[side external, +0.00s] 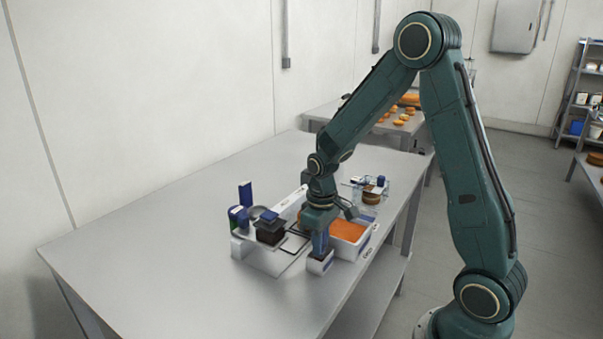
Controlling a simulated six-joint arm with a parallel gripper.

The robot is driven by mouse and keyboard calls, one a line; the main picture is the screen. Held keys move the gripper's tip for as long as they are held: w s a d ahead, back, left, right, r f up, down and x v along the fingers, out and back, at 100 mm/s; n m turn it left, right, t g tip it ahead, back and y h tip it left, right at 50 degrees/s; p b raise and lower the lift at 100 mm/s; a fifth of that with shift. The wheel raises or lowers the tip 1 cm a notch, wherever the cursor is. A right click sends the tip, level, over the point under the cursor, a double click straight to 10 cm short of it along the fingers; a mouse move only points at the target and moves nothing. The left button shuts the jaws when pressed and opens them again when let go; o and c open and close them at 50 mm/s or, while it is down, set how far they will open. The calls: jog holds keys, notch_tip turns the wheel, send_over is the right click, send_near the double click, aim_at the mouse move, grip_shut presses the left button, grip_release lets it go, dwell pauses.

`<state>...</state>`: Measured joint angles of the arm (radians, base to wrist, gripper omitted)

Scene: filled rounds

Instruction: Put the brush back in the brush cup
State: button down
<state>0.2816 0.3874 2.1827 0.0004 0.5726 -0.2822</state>
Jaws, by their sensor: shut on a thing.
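My gripper (320,228) points down over the front of the work area and is shut on a blue upright thing, which looks like the brush (320,243). The brush's lower end meets the cup's top in this view. I cannot tell whether it is inside the cup or just above or behind it. The bristles are not visible, and my fingers cover the brush's upper part.
A white tub with orange filling (347,230) stands close to the right of my gripper. To the left is a white stand (262,260) with dark blocks and blue-topped containers. A clear rack with brown rounds (372,197) is behind. The table's left side (150,250) is free.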

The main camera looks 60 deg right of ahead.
jog(key=c, duration=1.3)
grip_release()
notch_tip(320, 180, up, 12)
jog(key=shift+r, duration=0.15)
jog(key=shift+s+a+r, duration=0.3)
jog(key=shift+a+r, duration=0.05)
jog(key=shift+r, duration=0.05)
jog(key=shift+s+a+r+t, duration=1.1)
jog(key=shift+s+a, duration=0.45)
jog(key=shift+s, duration=1.15)
jog(key=shift+s+a+r+t, duration=0.75)
jog(key=shift+s+a+r, duration=0.7)
jog(key=shift+s, duration=1.2)
jog(key=shift+s+a+r+t, duration=1)
jog(key=shift+s+a, duration=0.65)
jog(key=shift+s, duration=1.05)
